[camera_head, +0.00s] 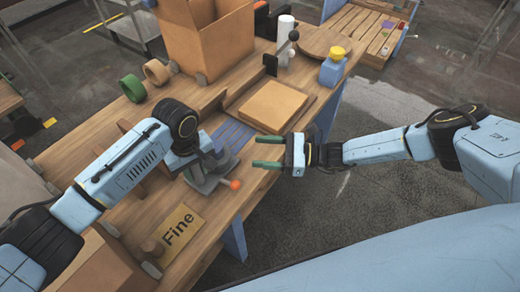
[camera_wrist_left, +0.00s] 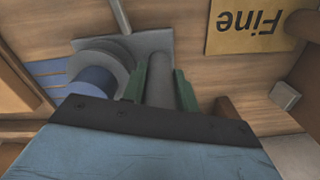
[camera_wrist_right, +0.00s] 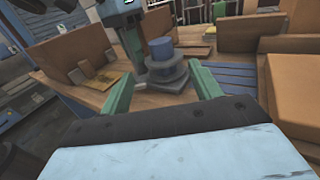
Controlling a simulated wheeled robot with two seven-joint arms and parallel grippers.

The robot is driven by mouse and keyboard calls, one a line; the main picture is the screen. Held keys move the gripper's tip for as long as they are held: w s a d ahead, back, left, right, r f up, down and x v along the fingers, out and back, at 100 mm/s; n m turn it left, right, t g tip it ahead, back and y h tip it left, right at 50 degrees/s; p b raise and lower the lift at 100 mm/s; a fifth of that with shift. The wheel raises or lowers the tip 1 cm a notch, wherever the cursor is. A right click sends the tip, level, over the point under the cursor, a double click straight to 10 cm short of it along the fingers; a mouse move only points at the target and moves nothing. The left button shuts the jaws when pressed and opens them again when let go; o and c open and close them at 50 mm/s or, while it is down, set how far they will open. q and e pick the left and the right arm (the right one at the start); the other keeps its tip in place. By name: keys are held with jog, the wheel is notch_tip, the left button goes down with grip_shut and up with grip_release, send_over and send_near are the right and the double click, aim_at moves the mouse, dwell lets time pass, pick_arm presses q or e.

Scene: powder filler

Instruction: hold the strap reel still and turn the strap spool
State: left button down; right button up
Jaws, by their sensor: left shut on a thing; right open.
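The strap reel (camera_head: 208,184) is a grey device on a flat plate near the table's front edge, partly hidden under my left gripper. In the left wrist view its grey plate (camera_wrist_left: 150,42) shows, with the strap spool (camera_wrist_left: 92,82), a blue drum with grey discs. My left gripper (camera_wrist_left: 160,80) is shut on the reel's grey upright cylinder, beside the spool. The spool also shows upright in the right wrist view (camera_wrist_right: 163,52). My right gripper (camera_head: 256,151) is open and empty, to the right of the reel and apart from it; the spool appears between and beyond its fingers (camera_wrist_right: 163,82).
An orange knob (camera_head: 235,184) is at the reel's right. A "Fine" sign (camera_head: 178,233) lies in front. A cardboard slab (camera_head: 272,105), a blue bottle (camera_head: 333,68), tape rolls (camera_head: 156,72) and an open box (camera_head: 208,40) stand behind. Space right of the table is free.

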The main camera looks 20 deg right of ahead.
aim_at(219, 147)
jog(key=shift+w+r+n+g+y, duration=0.1)
jog(key=shift+w+n+g+y, duration=0.2)
jog(key=shift+w+n+g, duration=0.25)
jog(key=shift+a, duration=0.1)
jog(key=x, duration=1.1)
jog(key=shift+w+a, duration=0.1)
jog(key=shift+a, duration=0.2)
jog(key=c, duration=1)
jog(key=shift+m, duration=0.25)
